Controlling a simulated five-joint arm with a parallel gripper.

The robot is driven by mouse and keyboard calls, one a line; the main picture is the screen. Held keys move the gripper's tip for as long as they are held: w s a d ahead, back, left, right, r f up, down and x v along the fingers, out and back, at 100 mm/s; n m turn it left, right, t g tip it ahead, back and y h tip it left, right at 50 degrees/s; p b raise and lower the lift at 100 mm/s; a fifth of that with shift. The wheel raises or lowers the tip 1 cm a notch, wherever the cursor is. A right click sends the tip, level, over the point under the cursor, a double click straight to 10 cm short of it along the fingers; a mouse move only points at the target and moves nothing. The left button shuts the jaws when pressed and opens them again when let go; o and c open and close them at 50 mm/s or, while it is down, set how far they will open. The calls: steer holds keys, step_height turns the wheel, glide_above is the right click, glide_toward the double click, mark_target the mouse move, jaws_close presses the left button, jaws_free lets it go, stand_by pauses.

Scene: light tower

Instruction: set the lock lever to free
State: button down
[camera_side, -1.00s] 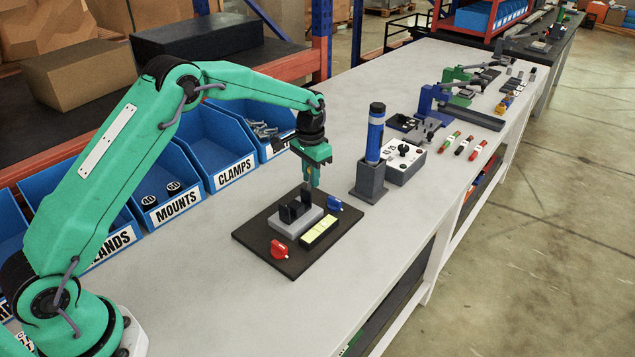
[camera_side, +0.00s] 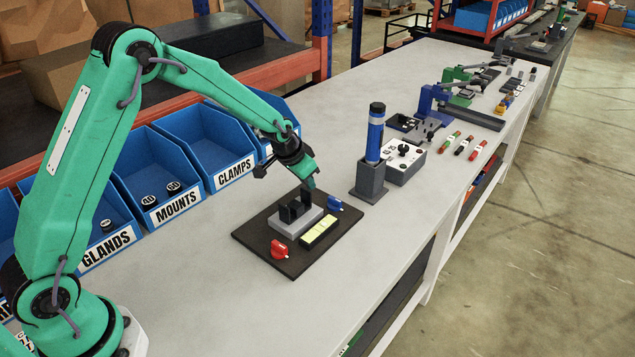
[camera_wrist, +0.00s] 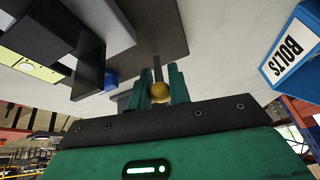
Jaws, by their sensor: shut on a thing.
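The lock lever (camera_wrist: 159,91) shows in the wrist view as a dark rod with a gold ball knob, between the two green fingers of my gripper (camera_wrist: 160,80). My gripper is shut on it. In the side view my gripper (camera_side: 310,185) is tilted, its fingertips low at the back of the dark base plate (camera_side: 262,241). The fingers hide the lever there, so I cannot tell its exact angle. The plate carries a grey block (camera_side: 290,222) with black uprights.
A red knob (camera_side: 278,249), a blue knob (camera_side: 334,203) and a yellow-topped pad (camera_side: 319,230) sit on the plate. A blue cylinder in a dark holder (camera_side: 369,180) stands to the right. Blue bins (camera_side: 172,185) line the back. The bench front is clear.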

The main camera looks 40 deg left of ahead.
steer(key=shift+s+d+t, duration=0.2)
steer(key=shift+s+t, duration=0.2)
steer(key=shift+t, duration=0.5)
steer(key=shift+f+t, duration=0.1)
steer(key=shift+t, duration=0.2)
steer(key=c, duration=1.3)
jaws_free()
steer(key=shift+a, duration=0.1)
steer(key=shift+c, duration=0.2)
steer(key=shift+w+a+g, duration=0.1)
steer(key=shift+w+g, duration=0.25)
steer(key=shift+g, duration=0.55)
steer(key=shift+w+g, duration=0.35)
steer(key=shift+g, duration=0.55)
steer(key=shift+w+g, duration=0.35)
steer(key=shift+g, duration=0.45)
steer(key=shift+w+g, duration=0.35)
steer(key=shift+g, duration=0.45)
steer(key=shift+w+g, duration=0.1)
steer(key=shift+g, duration=0.3)
